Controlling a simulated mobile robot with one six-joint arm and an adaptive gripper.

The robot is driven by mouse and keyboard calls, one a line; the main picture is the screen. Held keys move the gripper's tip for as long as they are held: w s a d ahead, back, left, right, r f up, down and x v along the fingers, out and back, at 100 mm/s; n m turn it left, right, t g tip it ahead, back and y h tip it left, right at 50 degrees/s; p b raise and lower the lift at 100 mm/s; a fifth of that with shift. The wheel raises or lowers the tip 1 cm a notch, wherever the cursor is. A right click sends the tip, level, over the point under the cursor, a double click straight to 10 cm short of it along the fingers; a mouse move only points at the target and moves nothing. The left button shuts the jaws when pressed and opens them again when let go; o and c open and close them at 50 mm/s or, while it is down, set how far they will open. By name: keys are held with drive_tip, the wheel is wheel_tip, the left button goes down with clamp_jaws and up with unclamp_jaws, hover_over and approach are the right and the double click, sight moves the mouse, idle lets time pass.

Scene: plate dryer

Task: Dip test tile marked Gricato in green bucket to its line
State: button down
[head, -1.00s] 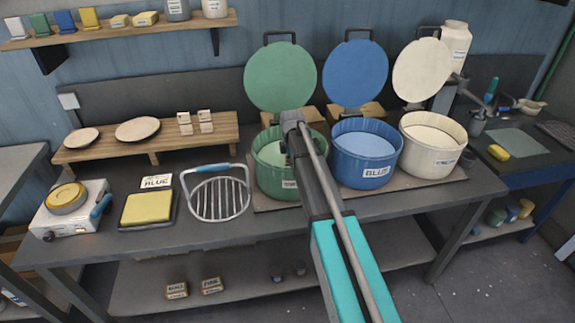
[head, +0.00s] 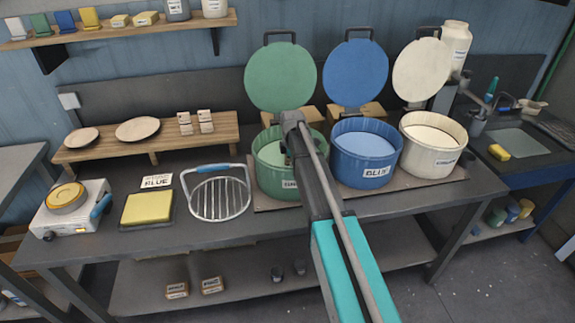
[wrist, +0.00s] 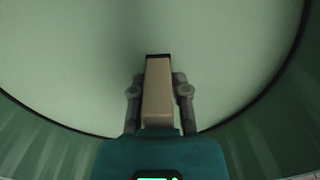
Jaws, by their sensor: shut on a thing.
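The green bucket (head: 268,180) stands open at the left of three buckets, with pale green liquid inside. My gripper (wrist: 158,90) is over its mouth, pointing down into it, and is mostly hidden behind my arm in the head view. It is shut on a narrow beige tile (wrist: 158,108), held between both fingers. The tile's far end looks dark against the pale green liquid (wrist: 230,50). I cannot tell whether that end touches the liquid. Neither the Gricato marking nor the tile's line can be read. Other small tiles (head: 185,123) stand on the wooden bench.
The blue bucket (head: 364,160) and cream bucket (head: 436,148) stand open to the right. The green lid (head: 280,77) is raised behind. A wire rack with a blue handle (head: 219,196), a yellow pad (head: 147,207) and a hot plate (head: 68,215) lie to the left.

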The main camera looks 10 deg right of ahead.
drive_tip(key=shift+r, duration=0.15)
drive_tip(key=shift+r+p, duration=6.95)
drive_tip(key=shift+p, duration=0.2)
